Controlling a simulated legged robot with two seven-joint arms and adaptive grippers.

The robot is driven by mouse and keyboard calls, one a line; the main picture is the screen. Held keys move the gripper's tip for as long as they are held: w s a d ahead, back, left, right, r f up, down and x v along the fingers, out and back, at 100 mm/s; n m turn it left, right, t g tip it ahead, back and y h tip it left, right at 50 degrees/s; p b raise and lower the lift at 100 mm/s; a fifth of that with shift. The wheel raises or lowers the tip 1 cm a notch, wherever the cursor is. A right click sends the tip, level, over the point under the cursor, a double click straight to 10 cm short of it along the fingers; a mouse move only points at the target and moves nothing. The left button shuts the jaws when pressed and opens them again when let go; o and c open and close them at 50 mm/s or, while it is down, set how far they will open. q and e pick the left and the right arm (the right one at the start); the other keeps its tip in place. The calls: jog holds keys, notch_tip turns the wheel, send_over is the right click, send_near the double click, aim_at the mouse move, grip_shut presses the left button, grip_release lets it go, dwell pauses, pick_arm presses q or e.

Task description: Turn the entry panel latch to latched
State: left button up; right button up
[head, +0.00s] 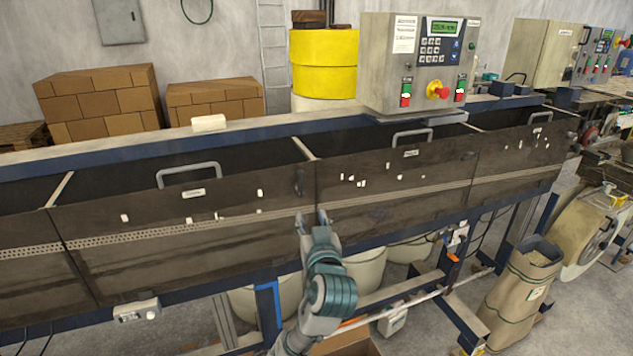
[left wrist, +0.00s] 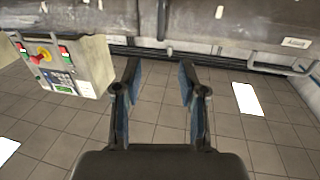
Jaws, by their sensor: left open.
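A small dark latch handle (head: 298,183) sits upright near the top right corner of the left dark front panel (head: 150,235), close to the seam with the middle panel. I take it for the entry panel latch, but the panel's label (head: 193,193) is too small to read. My left gripper (head: 311,218) is open and empty, fingers pointing up, just below the latch and apart from it. In the left wrist view, the dark latch (left wrist: 162,18) shows at the top, beyond and roughly between the two open fingers (left wrist: 160,72). My right gripper is out of view.
A middle panel (head: 390,190) and a right panel carry similar handles and white specks. A control box (head: 415,65) with a red button stands on the machine's rear rail. A brown sack (head: 520,295) and pale bins (head: 365,270) stand below. The space before the left panel is clear.

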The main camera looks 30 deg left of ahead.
pick_arm(q)
jog(key=p, duration=0.3)
send_near(300, 181)
jog(key=x, duration=0.4)
jog(key=shift+w+d+r, duration=0.1)
jog(key=shift+w+r, duration=0.1)
jog(key=shift+w, duration=0.2)
jog(key=x, duration=0.5)
jog(key=shift+s+a+f, duration=0.2)
jog(key=shift+a+f, duration=0.05)
jog(key=shift+a, duration=0.25)
jog(key=shift+w, duration=0.1)
jog(key=shift+d+r, duration=0.1)
jog(key=shift+d, duration=0.3)
jog(key=shift+c, duration=0.2)
jog(key=shift+d, duration=0.1)
grip_shut()
jog(key=shift+a, duration=0.2)
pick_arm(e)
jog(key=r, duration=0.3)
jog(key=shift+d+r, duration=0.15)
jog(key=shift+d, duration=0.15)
